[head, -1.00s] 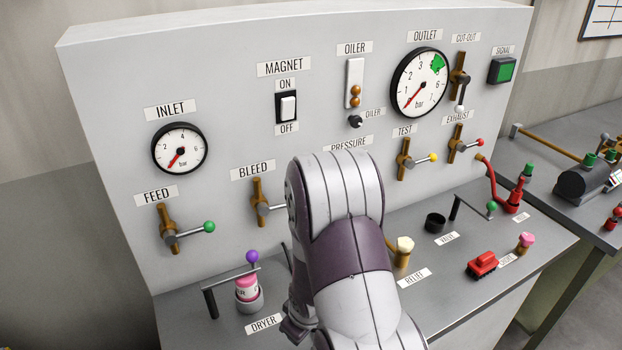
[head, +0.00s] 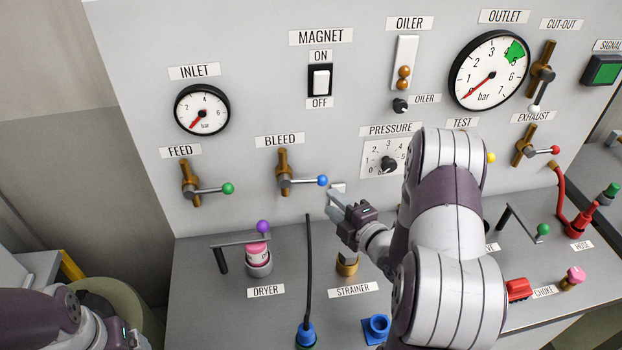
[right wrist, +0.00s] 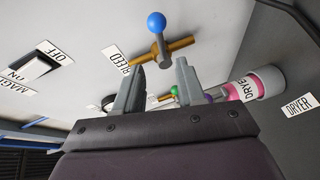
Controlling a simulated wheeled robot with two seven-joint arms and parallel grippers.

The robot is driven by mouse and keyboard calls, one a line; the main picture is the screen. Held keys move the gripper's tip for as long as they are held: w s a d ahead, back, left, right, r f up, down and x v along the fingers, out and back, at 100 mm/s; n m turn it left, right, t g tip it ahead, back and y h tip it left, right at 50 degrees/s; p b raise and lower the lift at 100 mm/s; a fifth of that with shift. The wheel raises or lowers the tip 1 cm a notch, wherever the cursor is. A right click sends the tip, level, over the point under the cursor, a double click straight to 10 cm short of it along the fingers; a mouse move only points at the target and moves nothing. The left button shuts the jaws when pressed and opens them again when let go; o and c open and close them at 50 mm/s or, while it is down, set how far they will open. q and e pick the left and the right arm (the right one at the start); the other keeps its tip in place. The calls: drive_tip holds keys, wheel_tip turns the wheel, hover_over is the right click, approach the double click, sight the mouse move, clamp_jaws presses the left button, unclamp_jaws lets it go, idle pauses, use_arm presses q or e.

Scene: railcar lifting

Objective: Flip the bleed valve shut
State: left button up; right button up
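The bleed valve (head: 284,174) is a brass body on the panel under the BLEED label. Its lever sticks out to the right, across the upright brass pipe, and ends in a blue ball (head: 322,180). My right gripper (head: 333,203) is just below and right of the ball, apart from it. In the right wrist view, the open fingers (right wrist: 160,66) have nothing between them, and the blue ball (right wrist: 157,22) and brass valve (right wrist: 165,49) show beyond their tips. My left arm shows at the lower left of the head view; its fingers are out of frame.
The feed valve (head: 190,186) with its green ball is to the left. The dryer (head: 257,259) and its purple-knobbed lever stand below. The pressure dial (head: 388,164) is to the right.

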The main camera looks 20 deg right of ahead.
sight(309, 181)
drive_tip(key=p+x, duration=0.3)
drive_tip(key=x, duration=0.8)
drive_tip(key=shift+d+p, duration=0.1)
drive_tip(key=shift+p, duration=0.3)
drive_tip(key=shift+w+f, duration=0.15)
drive_tip(key=shift+w, duration=0.2)
clamp_jaws()
